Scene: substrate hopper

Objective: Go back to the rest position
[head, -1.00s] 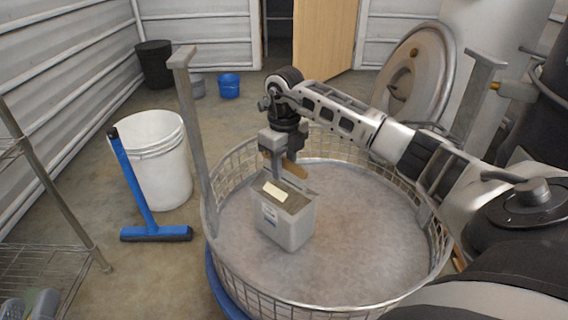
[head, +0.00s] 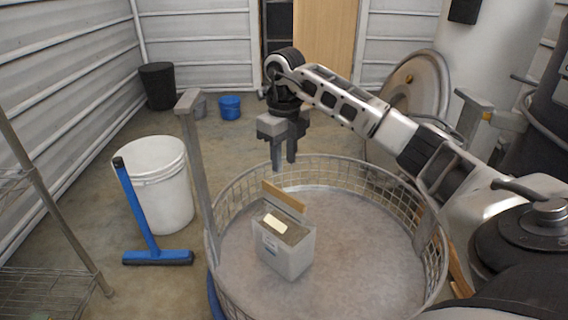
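My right gripper (head: 283,160) hangs over the far left rim of a round wire basket (head: 436,262), fingers pointing down. Its two fingers are apart with nothing between them. Below it, a grey box (head: 285,257) stands upright on the basket's floor, left of the middle. The box has dark fill on top, a pale label (head: 276,224) and a brown wooden piece (head: 283,197) standing at its back edge. The gripper is clear of the box and the wooden piece. My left gripper does not show.
A grey post (head: 196,160) rises at the basket's left side, and another post (head: 470,122) at the right. A white bucket (head: 160,190), a blue squeegee (head: 140,215) and a wire shelf (head: 45,265) stand left. A round metal lid (head: 425,85) stands behind.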

